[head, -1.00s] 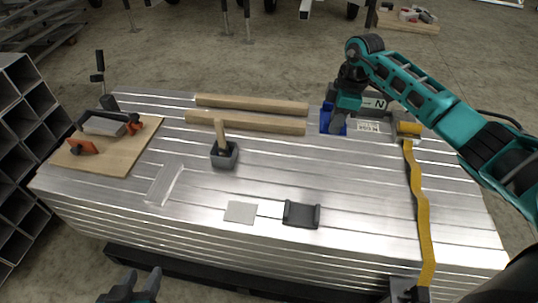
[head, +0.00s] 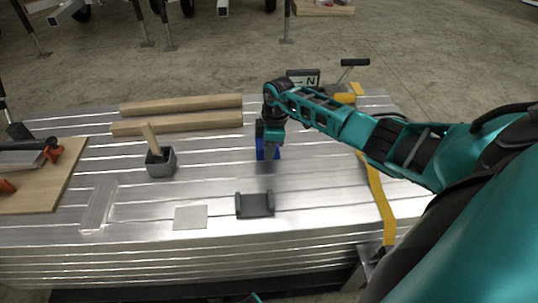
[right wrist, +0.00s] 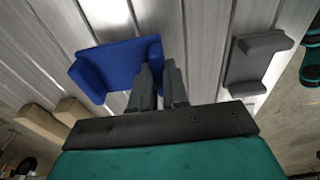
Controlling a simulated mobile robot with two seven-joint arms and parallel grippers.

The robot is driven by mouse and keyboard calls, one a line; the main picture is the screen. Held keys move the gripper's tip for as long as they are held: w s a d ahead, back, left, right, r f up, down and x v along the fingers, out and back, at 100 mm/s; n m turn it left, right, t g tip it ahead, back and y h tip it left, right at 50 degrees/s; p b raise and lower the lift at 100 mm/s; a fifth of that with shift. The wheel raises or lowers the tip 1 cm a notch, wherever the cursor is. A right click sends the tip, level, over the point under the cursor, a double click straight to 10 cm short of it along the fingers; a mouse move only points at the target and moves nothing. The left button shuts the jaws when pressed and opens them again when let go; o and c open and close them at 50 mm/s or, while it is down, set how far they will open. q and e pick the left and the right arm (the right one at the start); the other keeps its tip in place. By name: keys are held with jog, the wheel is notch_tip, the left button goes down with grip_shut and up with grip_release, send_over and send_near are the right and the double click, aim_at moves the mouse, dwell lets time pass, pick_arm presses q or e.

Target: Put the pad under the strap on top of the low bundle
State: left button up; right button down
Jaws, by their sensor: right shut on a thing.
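A blue pad (head: 267,151) with raised ends hangs from my right gripper (head: 269,160), over the low aluminium bundle (head: 320,180). In the right wrist view the fingers (right wrist: 160,85) are shut at one end of the blue pad (right wrist: 110,66). The yellow strap (head: 377,195) runs front to back across the bundle top, to the right of the pad and apart from it; my right arm hides part of it. A dark grey pad of like shape (head: 255,204) lies near the front edge; it also shows in the right wrist view (right wrist: 250,65). My left gripper is not recognisable.
A flat grey plate (head: 190,217) lies beside the dark pad. A board with clamps (head: 35,190) is far left. Bare metal lies between dark pad and strap.

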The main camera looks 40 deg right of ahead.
notch_tip(320, 180, down, 3)
jog(key=shift+f+b, duration=0.1)
jog(key=shift+b, duration=0.45)
pick_arm(q)
jog(key=shift+w+d+f, duration=0.15)
jog(key=shift+d+f, duration=0.05)
jog(key=shift+d, duration=0.2)
pick_arm(e)
jog(key=c, duration=1.1)
grip_release()
jog(key=shift+f, duration=0.1)
pick_arm(q)
jog(key=shift+a+f, duration=0.1)
jog(key=shift+a, duration=0.05)
